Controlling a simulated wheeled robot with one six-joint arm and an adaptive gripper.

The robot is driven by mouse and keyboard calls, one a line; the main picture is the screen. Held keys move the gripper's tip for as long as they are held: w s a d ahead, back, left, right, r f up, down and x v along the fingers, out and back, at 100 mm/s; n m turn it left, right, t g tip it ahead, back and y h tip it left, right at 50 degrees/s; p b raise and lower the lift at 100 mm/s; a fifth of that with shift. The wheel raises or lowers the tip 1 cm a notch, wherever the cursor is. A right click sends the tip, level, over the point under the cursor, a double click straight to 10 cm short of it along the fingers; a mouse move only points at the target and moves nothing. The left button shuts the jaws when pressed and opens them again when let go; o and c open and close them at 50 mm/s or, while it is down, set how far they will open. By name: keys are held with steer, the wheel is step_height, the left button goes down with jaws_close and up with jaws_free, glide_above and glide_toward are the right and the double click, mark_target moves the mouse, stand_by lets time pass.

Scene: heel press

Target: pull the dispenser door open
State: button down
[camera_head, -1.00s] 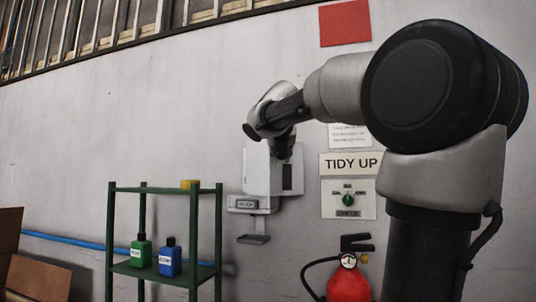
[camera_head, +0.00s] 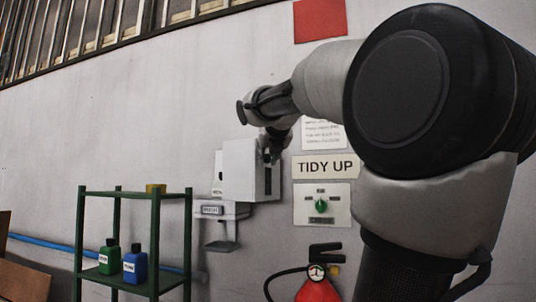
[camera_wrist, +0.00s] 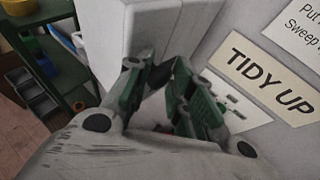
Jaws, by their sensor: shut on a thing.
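The white dispenser (camera_head: 217,170) is fixed to the wall left of the TIDY UP sign. Its white door (camera_head: 245,177) stands out from the body, partly open, with a strip of the body showing to its left. The door's dark slot faces right. My gripper (camera_head: 268,152) is at the door's upper right side. The gripped part, seemingly the door's handle, is mostly hidden between the fingers.
Below the dispenser is a grey labelled bracket with a small tray (camera_head: 220,245). A green shelf (camera_head: 138,194) with bottles stands to the left. A control panel with a green knob (camera_head: 321,205) and a red extinguisher (camera_head: 318,289) are to the right.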

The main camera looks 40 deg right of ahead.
steer(key=shift+w, duration=0.3)
steer(key=c, duration=1.6)
jaws_free()
steer(key=o, duration=0.4)
steer(key=shift+w+f, duration=0.15)
steer(key=shift+o, duration=0.2)
steer(key=shift+w, duration=0.1)
steer(key=v, duration=1.2)
steer(key=shift+d, duration=0.15)
steer(key=shift+c, duration=0.2)
